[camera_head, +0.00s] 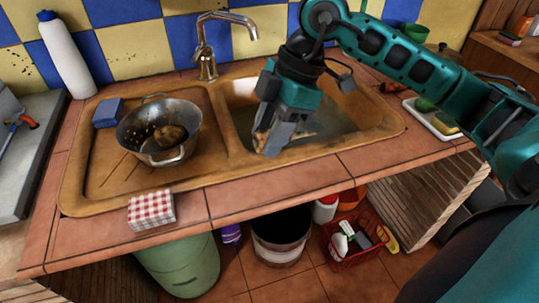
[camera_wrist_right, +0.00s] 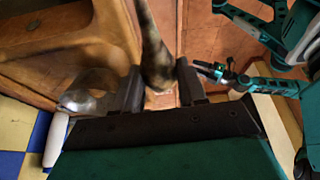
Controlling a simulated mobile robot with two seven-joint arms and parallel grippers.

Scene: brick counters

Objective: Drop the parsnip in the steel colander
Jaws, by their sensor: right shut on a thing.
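The steel colander (camera_head: 134,135) stands upright on the drainboard left of the sink basin, with a brown, potato-like lump (camera_head: 170,135) inside. It also shows at the left of the right wrist view (camera_wrist_right: 84,97). My right gripper (camera_head: 270,145) is over the basin, right of the colander, pointing down. In the right wrist view its fingers (camera_wrist_right: 160,88) are shut on a long, dark brownish thing, which I take as the parsnip (camera_wrist_right: 153,55). In the head view the fingers mostly hide it. My left arm shows in the right wrist view, its gripper (camera_wrist_right: 215,72) too small to read.
A tall faucet (camera_head: 207,50) rises behind the sink. A blue sponge (camera_head: 108,112) lies behind the colander and a checked cloth (camera_head: 151,210) in front. A white bottle (camera_head: 66,55) stands at back left. A white tray (camera_head: 431,120) is on the right. The drainboard's front is clear.

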